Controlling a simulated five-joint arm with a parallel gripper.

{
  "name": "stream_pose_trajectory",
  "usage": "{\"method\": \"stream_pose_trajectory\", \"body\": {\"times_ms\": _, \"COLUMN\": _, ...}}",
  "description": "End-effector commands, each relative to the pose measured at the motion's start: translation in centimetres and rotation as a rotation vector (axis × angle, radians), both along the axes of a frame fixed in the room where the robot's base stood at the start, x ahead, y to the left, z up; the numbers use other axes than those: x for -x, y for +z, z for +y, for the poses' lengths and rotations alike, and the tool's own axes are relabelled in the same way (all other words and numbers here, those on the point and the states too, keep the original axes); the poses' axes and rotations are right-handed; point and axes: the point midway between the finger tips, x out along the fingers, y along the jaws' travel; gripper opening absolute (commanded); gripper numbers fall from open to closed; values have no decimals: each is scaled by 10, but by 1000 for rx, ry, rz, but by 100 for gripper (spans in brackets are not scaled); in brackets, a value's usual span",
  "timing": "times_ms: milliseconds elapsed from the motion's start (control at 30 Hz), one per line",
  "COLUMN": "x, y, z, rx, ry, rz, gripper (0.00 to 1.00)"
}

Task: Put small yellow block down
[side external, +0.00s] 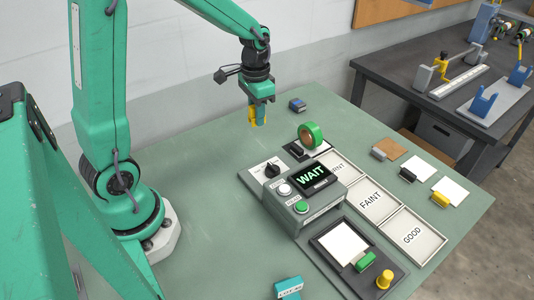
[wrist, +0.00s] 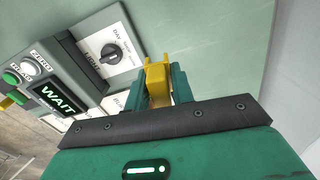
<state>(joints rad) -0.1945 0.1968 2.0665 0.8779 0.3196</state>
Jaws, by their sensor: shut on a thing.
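The small yellow block (wrist: 157,76) is between the fingers of my gripper (wrist: 160,88) in the wrist view. In the side view my gripper (side external: 258,117) points down, shut on the yellow block (side external: 252,116), and holds it above the back part of the green table (side external: 200,190). The block's lower end shows past the fingertips, and it appears clear of the table.
A control box with a lit WAIT screen (side external: 312,177), buttons and a dial (side external: 271,170) stands right of centre. Labelled trays (side external: 372,200), a green tape roll (side external: 310,135) and a small blue block (side external: 297,105) are near it. A teal block (side external: 289,288) lies at the front edge. Table left of the box is clear.

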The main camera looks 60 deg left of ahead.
Motion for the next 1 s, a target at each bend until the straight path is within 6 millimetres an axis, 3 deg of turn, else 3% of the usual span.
{"method": "stream_pose_trajectory", "body": {"times_ms": 233, "x": -37, "y": -3, "z": -2, "rx": 0, "ry": 98, "rz": 1, "gripper": 2}}
{"method": "stream_pose_trajectory", "body": {"times_ms": 633, "x": -47, "y": -6, "z": -1, "rx": 0, "ry": 127, "rz": 1, "gripper": 2}}
{"method": "stream_pose_trajectory", "body": {"times_ms": 767, "x": -48, "y": -11, "z": 8, "rx": 1, "ry": 128, "rz": 2, "gripper": 2}}
{"method": "stream_pose_trajectory", "body": {"times_ms": 1000, "x": -52, "y": -32, "z": 43, "rx": 1, "ry": 129, "rz": 3, "gripper": 2}}
